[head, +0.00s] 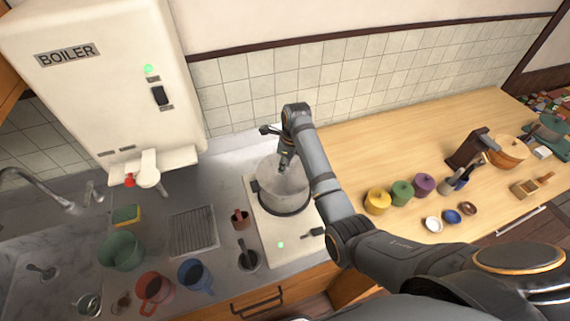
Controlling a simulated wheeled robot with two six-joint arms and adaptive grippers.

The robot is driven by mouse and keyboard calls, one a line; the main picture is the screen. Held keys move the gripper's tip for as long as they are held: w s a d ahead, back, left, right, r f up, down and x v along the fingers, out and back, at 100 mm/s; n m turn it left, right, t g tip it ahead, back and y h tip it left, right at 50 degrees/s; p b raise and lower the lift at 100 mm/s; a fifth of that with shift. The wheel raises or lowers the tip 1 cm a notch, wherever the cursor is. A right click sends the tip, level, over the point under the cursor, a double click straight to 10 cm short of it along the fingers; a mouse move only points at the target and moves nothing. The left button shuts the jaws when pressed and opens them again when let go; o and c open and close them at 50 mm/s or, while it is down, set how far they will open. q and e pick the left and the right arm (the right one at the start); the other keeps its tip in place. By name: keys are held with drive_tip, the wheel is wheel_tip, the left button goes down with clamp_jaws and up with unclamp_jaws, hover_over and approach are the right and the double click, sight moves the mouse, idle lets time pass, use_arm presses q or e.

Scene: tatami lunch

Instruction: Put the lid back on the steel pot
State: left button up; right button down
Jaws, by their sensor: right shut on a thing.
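The steel pot (285,204) stands on the light-coloured hob (280,237) left of the wooden counter. The steel lid (290,182) is over the pot's mouth, roughly level. I cannot tell from this angle whether it rests fully on the rim or sits slightly above it. My right gripper (284,166) points down over the pot and is shut on the lid at its top. The gripper and forearm hide the knob and part of the right side of the pot. My left gripper is not in view.
Yellow (377,201), green (402,192) and purple (424,184) jars stand right of my arm. The counter behind them is clear.

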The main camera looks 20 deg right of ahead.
drive_tip(key=c, duration=1.1)
unclamp_jaws()
drive_tip(key=o, duration=0.5)
drive_tip(key=shift+c, duration=0.2)
drive_tip(key=shift+r, duration=0.1)
drive_tip(key=shift+r, duration=3.4)
clamp_jaws()
